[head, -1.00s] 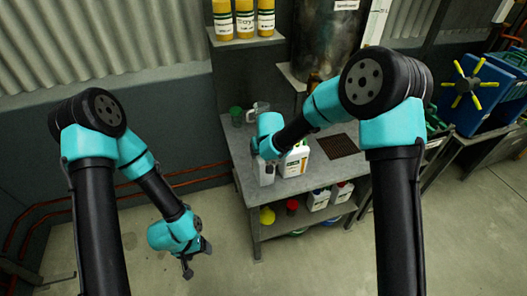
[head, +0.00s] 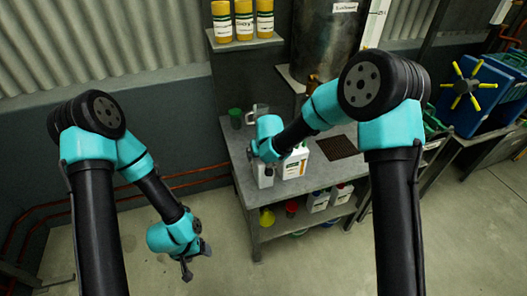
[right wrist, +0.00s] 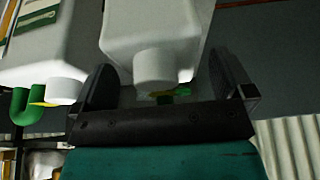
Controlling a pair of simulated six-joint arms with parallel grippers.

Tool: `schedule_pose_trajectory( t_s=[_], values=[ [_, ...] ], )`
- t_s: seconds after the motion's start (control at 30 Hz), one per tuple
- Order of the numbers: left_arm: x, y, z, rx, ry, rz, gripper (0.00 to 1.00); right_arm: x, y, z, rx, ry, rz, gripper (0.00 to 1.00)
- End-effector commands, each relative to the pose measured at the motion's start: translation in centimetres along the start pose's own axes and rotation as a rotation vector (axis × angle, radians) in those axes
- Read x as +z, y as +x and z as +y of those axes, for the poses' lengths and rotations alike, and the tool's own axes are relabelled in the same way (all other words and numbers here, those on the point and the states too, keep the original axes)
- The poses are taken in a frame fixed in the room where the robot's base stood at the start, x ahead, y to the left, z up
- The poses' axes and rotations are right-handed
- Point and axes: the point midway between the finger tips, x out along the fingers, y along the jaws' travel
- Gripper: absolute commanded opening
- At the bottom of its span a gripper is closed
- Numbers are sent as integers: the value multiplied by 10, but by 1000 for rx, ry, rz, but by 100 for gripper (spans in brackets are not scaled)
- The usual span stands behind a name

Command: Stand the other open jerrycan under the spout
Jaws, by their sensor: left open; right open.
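A white jerrycan (head: 264,176) stands near the left front of the grey bench, partly hidden by my right wrist. In the right wrist view this white can (right wrist: 155,30) has its round neck between the fingers of my right gripper (right wrist: 165,92). Those fingers are open, with gaps on both sides of the neck. A second white jerrycan (head: 295,163) with a label stands just right of it; its white cap (right wrist: 66,91) shows in the wrist view. A brass spout (head: 313,82) is under the tank. My left gripper (head: 196,262) is open and empty, left of the bench.
A dark grate (head: 337,147) lies in the bench top (head: 318,172) right of the cans. A green cup (head: 235,117) and a clear jug (head: 258,110) stand behind. The lower shelf holds more jerrycans (head: 318,201) and a yellow funnel (head: 267,217).

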Motion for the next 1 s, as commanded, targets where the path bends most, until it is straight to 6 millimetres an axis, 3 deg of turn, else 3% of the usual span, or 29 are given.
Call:
schedule_pose_trajectory(
  t_s=[0.27, 0.8, 1.0],
  values=[
    [0, 0, 0, 0, 0, 0, 70, -2, -21, 0, 0, 1, 3, 100],
    [0, 0, 0, 0, 0, 0, 70, -2, -111, 0, 0, 1, 3, 100],
    [0, 0, 0, 0, 0, 0, 70, -1, -123, 0, 0, -1, 1, 100]
  ],
)
